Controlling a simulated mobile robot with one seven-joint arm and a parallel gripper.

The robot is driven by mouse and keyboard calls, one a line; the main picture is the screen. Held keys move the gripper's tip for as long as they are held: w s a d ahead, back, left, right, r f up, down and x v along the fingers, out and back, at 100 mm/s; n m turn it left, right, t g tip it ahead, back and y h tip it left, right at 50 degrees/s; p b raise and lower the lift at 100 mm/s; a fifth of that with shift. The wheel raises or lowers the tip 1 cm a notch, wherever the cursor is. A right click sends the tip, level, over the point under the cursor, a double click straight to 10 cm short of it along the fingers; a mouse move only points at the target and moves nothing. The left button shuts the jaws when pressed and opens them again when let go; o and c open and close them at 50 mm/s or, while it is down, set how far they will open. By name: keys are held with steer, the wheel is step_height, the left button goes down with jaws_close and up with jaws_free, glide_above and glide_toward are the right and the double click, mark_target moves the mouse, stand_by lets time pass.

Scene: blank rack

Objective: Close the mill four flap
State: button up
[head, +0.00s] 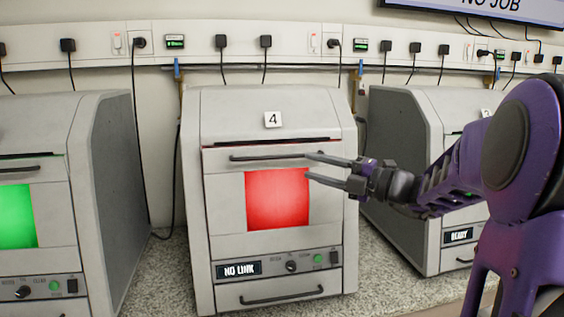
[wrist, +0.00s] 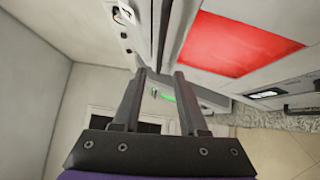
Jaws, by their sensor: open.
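Mill four (head: 225,120) is a grey box marked 4, in the middle of the head view. Its front flap (head: 222,185) has a dark bar handle (head: 262,157) across the top and a lit red window (head: 278,198). A dark slit with a thin reddish line runs along the flap's top edge; I cannot tell for sure how far it stands open. My gripper (head: 308,166) is open and empty, its fingertips in front of the flap by the handle's right end. In the wrist view the fingers (wrist: 160,72) are apart, with the red window beyond them at upper right.
A mill with a green window (head: 15,216) stands at left and another mill (head: 405,130) at right, behind my arm. Mill four's panel reads NO LINK (head: 239,270), above a lower handle (head: 282,295). Cables and sockets (head: 221,42) line the wall.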

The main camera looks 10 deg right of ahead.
mark_target(279, 158)
steer(key=b+x, duration=0.1)
steer(key=x, duration=0.8)
jaws_close()
stand_by(1.2)
